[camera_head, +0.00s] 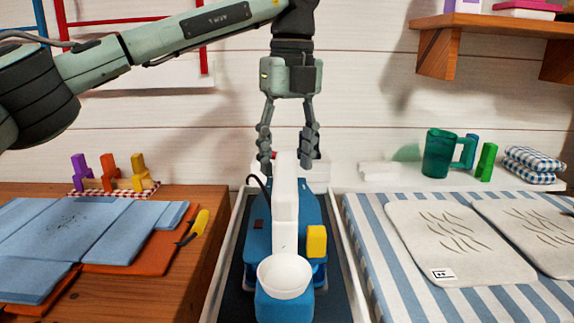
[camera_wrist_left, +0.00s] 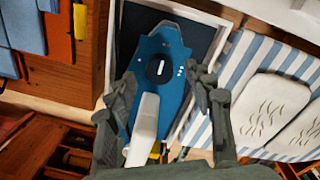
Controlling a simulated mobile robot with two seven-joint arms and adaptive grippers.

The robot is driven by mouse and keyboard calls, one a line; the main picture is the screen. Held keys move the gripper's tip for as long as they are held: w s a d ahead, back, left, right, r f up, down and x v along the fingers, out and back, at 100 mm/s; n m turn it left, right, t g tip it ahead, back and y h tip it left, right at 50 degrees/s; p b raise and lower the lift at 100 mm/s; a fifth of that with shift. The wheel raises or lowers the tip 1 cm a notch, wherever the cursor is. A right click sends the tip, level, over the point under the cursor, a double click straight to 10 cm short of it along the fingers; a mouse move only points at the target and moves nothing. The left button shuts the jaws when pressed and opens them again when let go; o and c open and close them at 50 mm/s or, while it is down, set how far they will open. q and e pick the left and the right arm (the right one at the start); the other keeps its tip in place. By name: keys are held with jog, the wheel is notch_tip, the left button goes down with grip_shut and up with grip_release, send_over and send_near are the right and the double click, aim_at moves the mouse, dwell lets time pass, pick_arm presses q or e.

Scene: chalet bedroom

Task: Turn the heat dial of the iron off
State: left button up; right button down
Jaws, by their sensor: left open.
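The blue iron (camera_head: 262,225) with a white handle (camera_head: 285,215) lies in a dark tray (camera_head: 228,297) in the middle of the head view. In the left wrist view the blue iron (camera_wrist_left: 172,42) shows a round black dial (camera_wrist_left: 153,76) with a white mark on its top. I cannot make out the dial in the head view, where the handle and gripper cover that area. My left gripper (camera_head: 285,164) is open and points down at the far end of the iron. Its fingers (camera_wrist_left: 165,85) stand apart on either side of the iron, holding nothing. My right gripper is not in view.
A white bowl-like part (camera_head: 285,277) and a yellow block (camera_head: 317,241) are at the iron's near end. Left are folded blue cloths (camera_head: 100,250) and a yellow-handled tool (camera_head: 198,224). Right are a striped board (camera_head: 365,245), pale pads (camera_head: 440,225) and a green mug (camera_head: 438,153).

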pick_arm(q)
notch_tip(320, 180, up, 10)
jog(key=shift+d, duration=0.25)
dwell(0.3)
